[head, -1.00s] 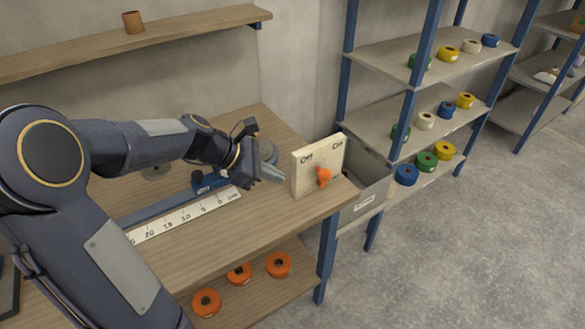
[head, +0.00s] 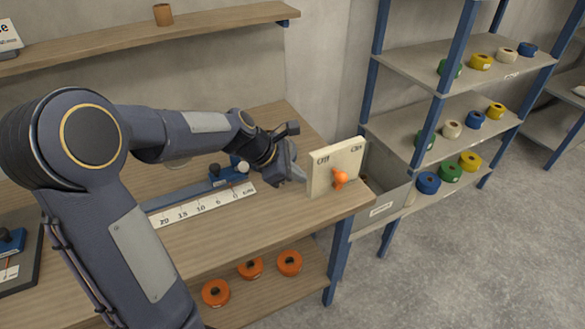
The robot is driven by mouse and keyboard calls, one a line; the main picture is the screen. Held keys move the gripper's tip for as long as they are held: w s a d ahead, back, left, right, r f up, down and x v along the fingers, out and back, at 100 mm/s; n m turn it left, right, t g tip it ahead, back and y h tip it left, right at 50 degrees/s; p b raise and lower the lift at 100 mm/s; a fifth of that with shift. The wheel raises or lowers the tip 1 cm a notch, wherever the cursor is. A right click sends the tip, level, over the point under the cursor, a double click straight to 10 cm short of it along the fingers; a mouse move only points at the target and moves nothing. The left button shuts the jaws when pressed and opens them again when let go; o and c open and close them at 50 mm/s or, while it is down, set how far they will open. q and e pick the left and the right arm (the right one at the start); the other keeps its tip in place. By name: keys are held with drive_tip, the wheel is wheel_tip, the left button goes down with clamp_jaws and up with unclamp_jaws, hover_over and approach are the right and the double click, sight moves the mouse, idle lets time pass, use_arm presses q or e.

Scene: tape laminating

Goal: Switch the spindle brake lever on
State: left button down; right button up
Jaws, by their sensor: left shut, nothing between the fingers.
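The spindle brake lever (head: 340,178) is a small orange handle on the front of an upright cream panel (head: 322,185) at the table's right end. The panel is marked OFF at its upper left and ON at its upper right. The lever sits low, near the middle of the panel; its exact tilt is too small to tell. My left gripper (head: 297,174) is shut and empty, just left of the panel's left edge, with its fingertips pointing right towards it. I cannot tell whether they touch the panel. My right gripper is not in view.
A ruler strip (head: 205,207) and blue rail lie on the wooden table (head: 225,240) under my left arm. A grey bin (head: 385,196) stands behind the panel. Blue-posted shelves (head: 440,118) with tape rolls stand at the right. Orange rolls (head: 250,268) lie on the lower shelf.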

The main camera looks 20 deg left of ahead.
sight(339, 181)
use_arm(q)
drive_tip(key=w+d+f+p, duration=0.1)
drive_tip(key=w+d+f, duration=0.1)
drive_tip(key=d, duration=0.3)
drive_tip(key=shift+w+d, duration=0.3)
drive_tip(key=shift+w, duration=0.55)
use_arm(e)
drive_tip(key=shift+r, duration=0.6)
use_arm(q)
drive_tip(key=shift+p, duration=0.3)
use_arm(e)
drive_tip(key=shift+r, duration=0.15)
